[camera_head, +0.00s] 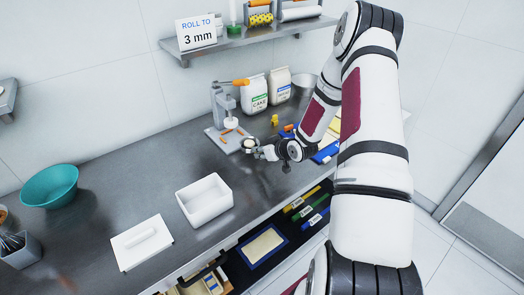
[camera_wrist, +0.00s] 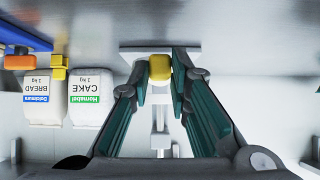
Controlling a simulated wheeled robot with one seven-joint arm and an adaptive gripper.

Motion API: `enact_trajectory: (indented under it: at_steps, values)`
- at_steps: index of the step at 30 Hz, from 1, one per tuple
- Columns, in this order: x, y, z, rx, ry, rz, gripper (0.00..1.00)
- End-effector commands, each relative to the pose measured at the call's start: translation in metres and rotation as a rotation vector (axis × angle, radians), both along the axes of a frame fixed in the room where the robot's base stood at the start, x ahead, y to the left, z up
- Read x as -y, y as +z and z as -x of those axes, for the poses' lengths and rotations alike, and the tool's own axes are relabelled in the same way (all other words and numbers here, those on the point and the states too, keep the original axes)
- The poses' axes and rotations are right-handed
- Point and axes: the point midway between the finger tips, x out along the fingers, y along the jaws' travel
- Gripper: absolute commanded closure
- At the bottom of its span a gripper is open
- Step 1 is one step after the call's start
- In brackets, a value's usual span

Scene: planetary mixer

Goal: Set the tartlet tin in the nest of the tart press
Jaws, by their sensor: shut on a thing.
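The tart press (camera_head: 225,112) stands on the counter by the wall, with a grey base plate, an upright column, a white pressing head and an orange lever handle. The small round tartlet tin (camera_head: 249,144), pale inside, is at the tip of my gripper (camera_head: 258,152), beside the right edge of the press base. In the wrist view my gripper (camera_wrist: 160,72) is shut on a yellow block (camera_wrist: 159,67), which looks like the tin's grip. The tin's round body cannot be made out there. The press shows beyond the fingers. The nest is not clearly visible.
Two flour bags (camera_head: 254,94) and a steel bowl (camera_head: 304,84) stand behind. A small yellow item (camera_head: 275,119) is near the bags. A white open box (camera_head: 204,199), a white lid (camera_head: 142,242) and a teal bowl (camera_head: 50,186) lie leftward.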

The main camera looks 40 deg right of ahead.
Motion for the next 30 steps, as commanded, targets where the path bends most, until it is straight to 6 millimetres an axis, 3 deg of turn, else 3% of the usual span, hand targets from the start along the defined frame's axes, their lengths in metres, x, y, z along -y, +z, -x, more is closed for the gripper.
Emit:
enact_trajectory:
  at_steps: [8,30]
  values:
    - [-0.001,0.001,0.003,0.0,0.002,0.002,1.0]
    - [-0.002,-0.017,-0.049,0.002,0.001,0.003,1.0]
